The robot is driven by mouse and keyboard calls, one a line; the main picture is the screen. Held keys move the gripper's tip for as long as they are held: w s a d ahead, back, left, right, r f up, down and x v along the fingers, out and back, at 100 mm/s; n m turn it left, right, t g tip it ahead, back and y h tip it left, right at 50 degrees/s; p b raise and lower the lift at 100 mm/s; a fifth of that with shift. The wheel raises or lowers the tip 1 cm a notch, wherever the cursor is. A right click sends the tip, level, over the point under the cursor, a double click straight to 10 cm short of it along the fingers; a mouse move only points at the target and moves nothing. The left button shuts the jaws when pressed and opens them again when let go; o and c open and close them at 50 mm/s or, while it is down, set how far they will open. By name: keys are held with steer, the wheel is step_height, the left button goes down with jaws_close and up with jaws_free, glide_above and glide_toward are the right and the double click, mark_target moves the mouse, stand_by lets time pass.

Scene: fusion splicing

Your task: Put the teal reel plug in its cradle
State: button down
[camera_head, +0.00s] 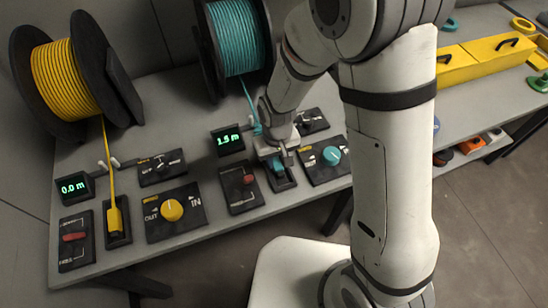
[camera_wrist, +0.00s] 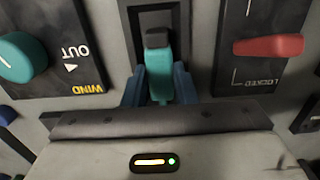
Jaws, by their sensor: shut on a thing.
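The teal reel plug (camera_wrist: 159,75) with its dark tip is between the fingers of my gripper (camera_wrist: 160,88), which is shut on it. In the head view the plug (camera_head: 278,167) shows below my gripper (camera_head: 277,158). The dark cradle (camera_head: 284,185) lies under it, and its frame (camera_wrist: 133,22) shows around the plug's tip in the wrist view. The plug lines up with the cradle's length; I cannot tell whether it touches the bottom. The teal reel (camera_head: 238,40) stands behind, with its cable running down to my gripper.
Beside the cradle are a red lock lever (camera_wrist: 268,46) and a teal wind knob (camera_wrist: 20,58). A display (camera_head: 229,140) stands behind. At left are the yellow reel (camera_head: 66,80), yellow knob (camera_head: 171,210) and yellow plug (camera_head: 114,220) in its cradle.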

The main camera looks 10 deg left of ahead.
mark_target(276, 163)
steer(key=shift+f, duration=0.25)
steer(key=c, duration=1.2)
jaws_free()
steer(key=shift+r, duration=0.1)
steer(key=shift+o, duration=0.2)
step_height(276, 163, up, 12)
steer(key=shift+r, duration=0.2)
steer(key=s+d+r+m+t, duration=0.1)
steer(key=s+d+r+m, duration=0.1)
steer(key=d, duration=0.5)
steer(key=s+d+r+m+t, duration=0.1)
steer(key=s+d+r+m, duration=0.1)
steer(key=d+r, duration=0.3)
steer(key=s+d+r+m, duration=0.2)
steer(key=s+d+r, duration=0.1)
steer(key=d, duration=0.7)
steer(key=shift+s+d+r+t, duration=0.35)
steer(key=shift+d+r+t, duration=0.05)
steer(key=shift+r, duration=0.35)
